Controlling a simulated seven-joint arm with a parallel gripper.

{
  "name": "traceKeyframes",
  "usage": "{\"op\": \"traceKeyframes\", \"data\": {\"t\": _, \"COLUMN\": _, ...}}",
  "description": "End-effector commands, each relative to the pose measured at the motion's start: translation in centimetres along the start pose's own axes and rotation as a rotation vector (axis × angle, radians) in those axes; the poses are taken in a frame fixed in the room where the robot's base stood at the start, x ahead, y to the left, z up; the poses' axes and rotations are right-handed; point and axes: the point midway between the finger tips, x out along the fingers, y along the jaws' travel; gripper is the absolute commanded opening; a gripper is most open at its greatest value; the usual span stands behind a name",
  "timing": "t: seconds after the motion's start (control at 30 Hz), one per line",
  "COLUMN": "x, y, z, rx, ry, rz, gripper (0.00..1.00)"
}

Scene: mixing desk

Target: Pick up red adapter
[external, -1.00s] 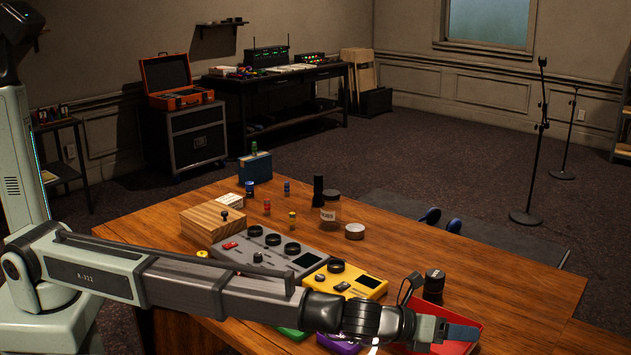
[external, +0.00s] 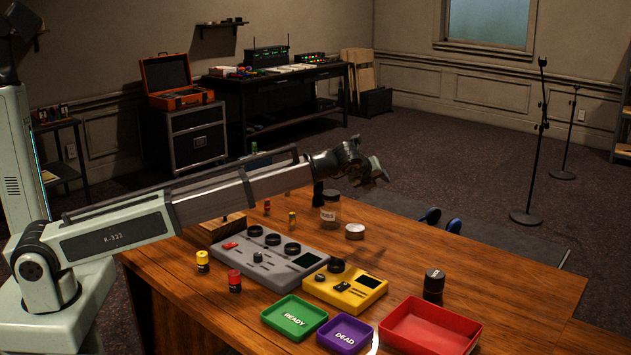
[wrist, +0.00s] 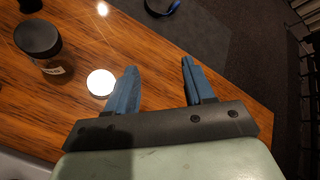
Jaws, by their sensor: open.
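A small dark cylinder with a red top (external: 235,281) stands on the desk's near left, next to a similar yellow-topped one (external: 203,262). A smaller red piece (external: 267,207) stands farther back, near the wooden block. I cannot tell which red piece is the adapter. My gripper (external: 378,170) is raised above the far part of the desk, apart from both red pieces. In the wrist view its blue fingers (wrist: 157,80) are spread with nothing between them, and no red piece shows there.
A grey mixer (external: 270,252) and a yellow device (external: 345,288) lie mid-desk. Green (external: 294,318), purple (external: 347,336) and red (external: 430,328) trays line the front. A labelled jar (external: 329,207) and a round tin (external: 355,231) stand below my gripper; the tin also shows in the wrist view (wrist: 101,83).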

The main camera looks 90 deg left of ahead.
Motion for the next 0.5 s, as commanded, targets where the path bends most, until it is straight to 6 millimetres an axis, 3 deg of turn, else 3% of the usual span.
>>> {"op": "traceKeyframes", "data": {"t": 0.03, "x": 0.9, "y": 1.7, "z": 2.6, "rx": -0.026, "ry": -0.005, "rz": 0.039, "gripper": 0.53}}
{"op": "traceKeyframes", "data": {"t": 0.2, "x": 3.2, "y": 7.8, "z": 9.2, "rx": -0.089, "ry": 0.021, "rz": 0.183, "gripper": 0.53}}
{"op": "traceKeyframes", "data": {"t": 0.3, "x": 4.0, "y": 11.9, "z": 12.3, "rx": -0.11, "ry": 0.064, "rz": 0.276, "gripper": 0.53}}
{"op": "traceKeyframes", "data": {"t": 0.5, "x": 4.6, "y": 20.4, "z": 16.6, "rx": -0.119, "ry": 0.229, "rz": 0.456, "gripper": 0.53}}
